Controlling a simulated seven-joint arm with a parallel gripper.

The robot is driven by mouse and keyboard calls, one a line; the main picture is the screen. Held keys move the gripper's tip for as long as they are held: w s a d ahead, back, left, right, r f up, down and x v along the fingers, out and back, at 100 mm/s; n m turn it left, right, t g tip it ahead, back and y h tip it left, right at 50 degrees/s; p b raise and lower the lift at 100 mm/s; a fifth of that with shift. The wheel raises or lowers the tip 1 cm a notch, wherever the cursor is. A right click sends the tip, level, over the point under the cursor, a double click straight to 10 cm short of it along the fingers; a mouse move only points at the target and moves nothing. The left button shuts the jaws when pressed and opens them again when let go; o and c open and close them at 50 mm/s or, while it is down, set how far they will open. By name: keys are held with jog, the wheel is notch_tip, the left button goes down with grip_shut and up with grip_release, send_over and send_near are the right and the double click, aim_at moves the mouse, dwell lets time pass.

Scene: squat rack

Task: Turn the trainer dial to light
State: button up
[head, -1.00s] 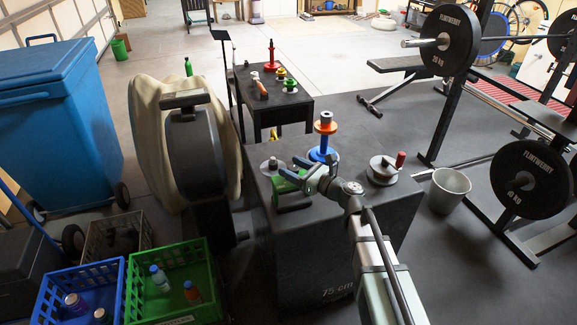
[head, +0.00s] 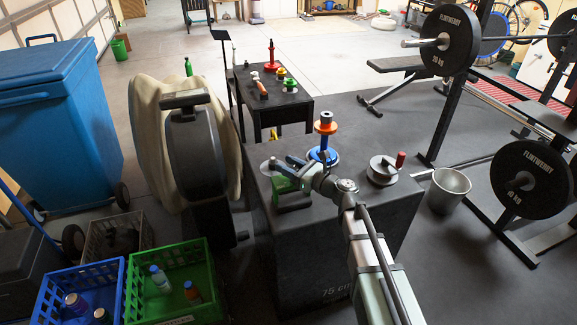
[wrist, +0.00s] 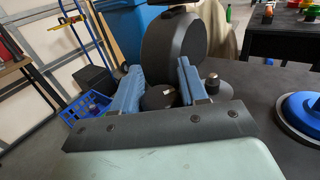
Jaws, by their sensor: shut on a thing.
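The trainer, a small green and black unit (head: 292,192), sits at the left end of a black box top (head: 345,208). My gripper (head: 285,167) reaches over it from the right. In the wrist view its two blue fingers (wrist: 160,78) stand either side of a dark round part (wrist: 159,98), which looks like the dial. The jaws are shut on it. The dial's markings cannot be read, and its lower part is hidden behind the grey bar of my gripper. The green body is hidden in the wrist view.
A grey disc with a knob (head: 268,163) lies close behind the trainer. A large black wheel housing (head: 195,150) stands left of the box.

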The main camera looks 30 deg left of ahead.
jog(key=shift+c, duration=1.1)
jog(key=shift+n+g, duration=0.3)
jog(key=shift+g, duration=0.1)
jog(key=n+g, duration=0.2)
jog(key=g, duration=0.1)
jog(key=shift+a+g, duration=0.1)
jog(key=shift+g, duration=0.3)
jog(key=n+g, duration=0.3)
jog(key=g, duration=0.1)
jog(key=shift+s, duration=0.2)
jog(key=n+g+h, duration=0.1)
jog(key=g, duration=0.1)
jog(key=n+g+h, duration=0.1)
jog(key=g, duration=0.1)
jog(key=n+g+h, duration=0.1)
jog(key=n, duration=0.1)
jog(key=shift+s+d+g, duration=0.2)
jog(key=shift+s+g, duration=0.15)
jog(key=shift+g, duration=0.05)
jog(key=shift+s+d+n+g+h, duration=0.1)
jog(key=shift+s+n+g+h, duration=0.05)
jog(key=shift+n+g+h, duration=0.5)
jog(key=shift+s+d+n+g+h, duration=0.1)
jog(key=shift+s+n+g+h, duration=0.05)
jog(key=shift+n+g+h, duration=0.5)
